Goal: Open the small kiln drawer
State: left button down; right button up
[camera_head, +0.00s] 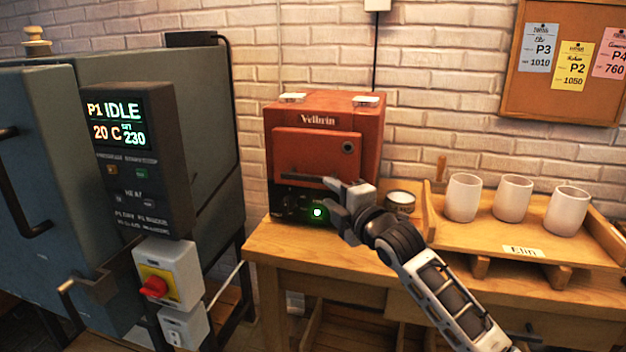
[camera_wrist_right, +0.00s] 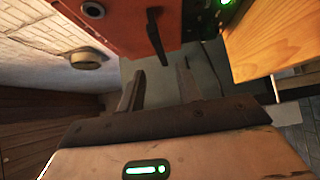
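The small kiln (camera_head: 370,120) is a red box labelled "Vellrin" on the wooden bench, against the brick wall. Its front panel (camera_head: 305,150) looks shut, with a dark bar handle (camera_head: 298,177) low on it. My right gripper (camera_head: 329,196) is in front of the kiln's lower right front, its fingers pointing left. In the right wrist view the gripper (camera_wrist_right: 160,78) is open with nothing between its fingers. The handle (camera_wrist_right: 158,38) is just beyond the fingertips, roughly in line with the gap, and apart from them. The left gripper is not in view.
A large blue-grey kiln (camera_head: 60,170) with a display reading "IDLE" stands at left, its red switch (camera_head: 153,287) jutting out. A small round tin (camera_head: 400,202) and a wooden tray (camera_head: 510,237) with three white cups (camera_head: 513,198) are to the right.

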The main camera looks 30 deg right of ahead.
aim_at(311, 180)
jog(key=w, duration=0.6)
jog(key=shift+w+d, duration=0.3)
pick_arm(q)
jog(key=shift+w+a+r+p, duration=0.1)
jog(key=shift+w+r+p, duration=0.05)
jog(key=shift+p, duration=0.15)
pick_arm(e)
jog(key=shift+w, duration=0.8)
